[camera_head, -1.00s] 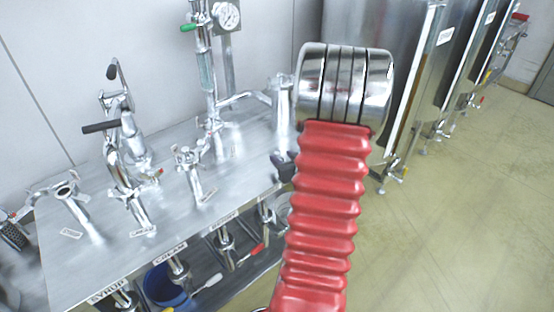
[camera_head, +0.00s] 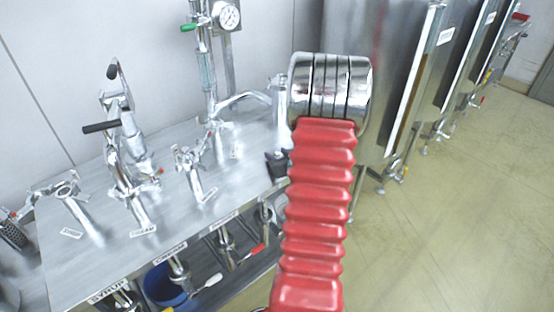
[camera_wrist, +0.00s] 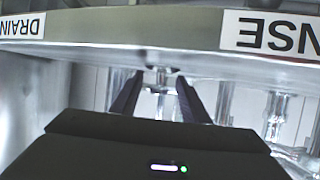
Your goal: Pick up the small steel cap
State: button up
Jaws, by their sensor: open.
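My gripper (camera_wrist: 158,100) shows in the wrist view as two dark fingers, spread apart with nothing clamped between them. A small bright steel piece (camera_wrist: 160,77) shows between and beyond the fingers, close under the bench edge. I cannot tell whether it is the small steel cap or part of a fitting, nor how far off it is. In the head view my red arm hides most of that area. A dark piece (camera_head: 277,165) at the bench's right end, beside my arm, looks like part of my gripper. No cap can be made out for certain there.
The steel bench (camera_head: 185,215) carries several upright taps and pipes. Valves and a blue bucket (camera_head: 165,285) are below it. In the wrist view, the labelled bench edge (camera_wrist: 170,30) crosses above the fingers. Large steel tanks (camera_head: 400,60) stand behind right. Floor at right is clear.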

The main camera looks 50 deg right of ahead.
jog(key=shift+c, duration=0.5)
grip_shut()
